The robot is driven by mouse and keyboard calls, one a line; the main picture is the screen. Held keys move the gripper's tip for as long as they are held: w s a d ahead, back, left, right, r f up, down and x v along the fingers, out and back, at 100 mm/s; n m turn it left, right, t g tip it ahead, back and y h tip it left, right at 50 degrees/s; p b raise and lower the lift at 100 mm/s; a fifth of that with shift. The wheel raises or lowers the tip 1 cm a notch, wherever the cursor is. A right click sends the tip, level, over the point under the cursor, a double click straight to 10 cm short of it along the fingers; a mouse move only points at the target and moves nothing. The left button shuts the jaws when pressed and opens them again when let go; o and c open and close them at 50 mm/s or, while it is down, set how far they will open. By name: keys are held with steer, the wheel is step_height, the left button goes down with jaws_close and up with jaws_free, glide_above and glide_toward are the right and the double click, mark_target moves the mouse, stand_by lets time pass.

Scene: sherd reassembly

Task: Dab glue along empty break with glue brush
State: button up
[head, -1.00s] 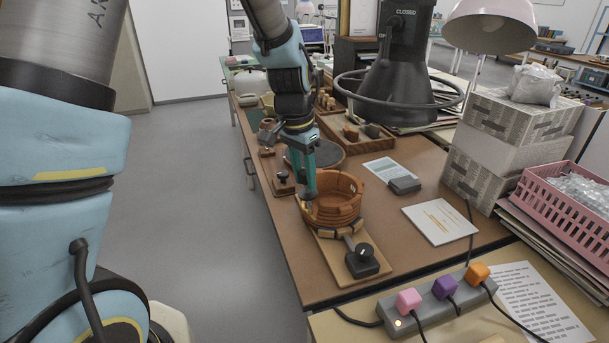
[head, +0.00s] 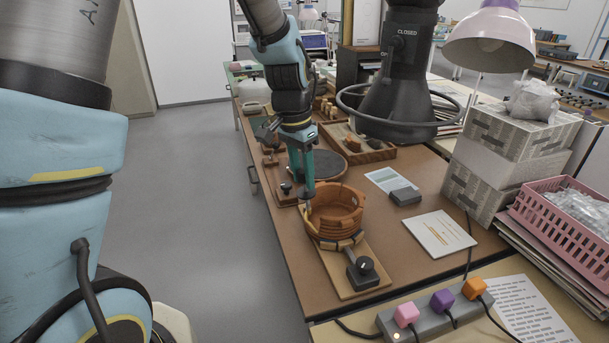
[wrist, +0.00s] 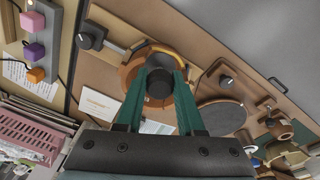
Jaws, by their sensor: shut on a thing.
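The orange-brown pot (head: 345,222), built of sherds, stands on a wooden board in the head view; a clamp with a black knob (head: 363,267) lies at its near side. My gripper (head: 307,188) points down at the pot's left rim. In the wrist view, its two green fingers (wrist: 160,88) are shut on the dark round end of the glue brush (wrist: 159,84). The pot (wrist: 133,72) shows partly behind it. The bristles are too small to make out, and I cannot tell whether they touch the break. A pale yellowish strip shows at the pot's left wall.
A dark round turntable (head: 327,166) and a wooden tray (head: 372,151) stand behind the pot. A black extraction hood (head: 395,105) hangs to the right. A white card (head: 440,233) and a dark grey block (head: 405,196) lie right of the pot. Floor is clear to the left.

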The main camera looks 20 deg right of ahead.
steer(key=shift+a+r+p, duration=0.15)
steer(key=shift+r+p, duration=0.3)
steer(key=shift+r, duration=0.25)
steer(key=shift+a+r+p, duration=0.15)
steer(key=shift+r+p, duration=0.3)
steer(key=shift+r, duration=0.2)
